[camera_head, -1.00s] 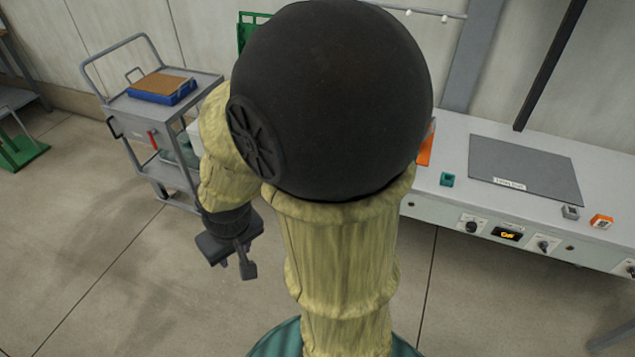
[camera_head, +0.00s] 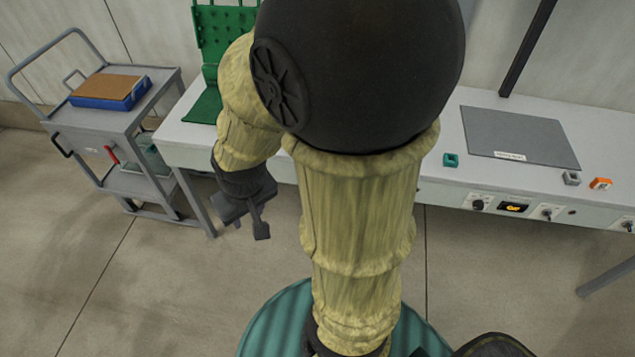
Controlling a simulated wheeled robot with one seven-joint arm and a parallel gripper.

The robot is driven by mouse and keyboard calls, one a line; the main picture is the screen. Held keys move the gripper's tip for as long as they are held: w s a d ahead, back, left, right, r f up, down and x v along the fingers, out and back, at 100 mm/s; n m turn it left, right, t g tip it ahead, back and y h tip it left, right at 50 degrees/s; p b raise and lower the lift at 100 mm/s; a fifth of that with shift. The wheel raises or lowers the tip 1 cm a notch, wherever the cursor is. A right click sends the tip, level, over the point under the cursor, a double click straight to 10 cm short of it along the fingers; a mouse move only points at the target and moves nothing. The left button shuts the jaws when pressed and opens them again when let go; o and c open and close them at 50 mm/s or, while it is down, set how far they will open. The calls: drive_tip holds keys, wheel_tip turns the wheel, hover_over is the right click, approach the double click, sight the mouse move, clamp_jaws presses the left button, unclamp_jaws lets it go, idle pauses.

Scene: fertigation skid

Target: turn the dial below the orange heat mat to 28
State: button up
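My gripper (camera_head: 246,226) hangs over the floor in front of the bench, left of my arm's column. Its two dark fingers stand apart with nothing between them. No orange heat mat shows now; my arm hides the middle of the bench. A grey mat (camera_head: 520,137) with a small white label, too small to read, lies on the bench at right. On the front panel below it are a dark dial (camera_head: 478,204), a lit display (camera_head: 513,208) and another knob (camera_head: 547,213). A further knob (camera_head: 628,226) is at the right edge. Dial settings are too small to read.
The bench (camera_head: 450,185) carries a teal block (camera_head: 450,160), a grey block (camera_head: 571,178), an orange block (camera_head: 600,184) and a green pegboard stand (camera_head: 215,50). A grey cart (camera_head: 75,120) with a blue tray (camera_head: 110,103) stands at left. The floor in front is clear.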

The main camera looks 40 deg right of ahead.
drive_tip(key=shift+o, duration=0.8)
drive_tip(key=shift+s, duration=0.3)
drive_tip(key=o, duration=0.3)
drive_tip(key=shift+f, duration=0.2)
drive_tip(key=w+d+f+m+t+h+b, duration=0.1)
drive_tip(key=w+d+f+m+t+b, duration=0.15)
drive_tip(key=w+f+b, duration=0.35)
drive_tip(key=w+d+f+m+t+h+b, duration=0.1)
drive_tip(key=w+d+f+m+b, duration=0.15)
drive_tip(key=f, duration=0.65)
drive_tip(key=w+d+f+m+t+h+b, duration=0.1)
drive_tip(key=w+d+f+m+t+b, duration=0.2)
drive_tip(key=f+b, duration=0.35)
drive_tip(key=s+d+f+m+t+h+b, duration=0.2)
drive_tip(key=d+f+h+b, duration=0.8)
drive_tip(key=d+f+b, duration=0.2)
wheel_tip(320, 180, down, 4)
drive_tip(key=shift+s+d+f+h+b, duration=0.3)
drive_tip(key=shift+s+h+b, duration=0.1)
drive_tip(key=shift+b, duration=0.7)
drive_tip(key=shift+t, duration=0.25)
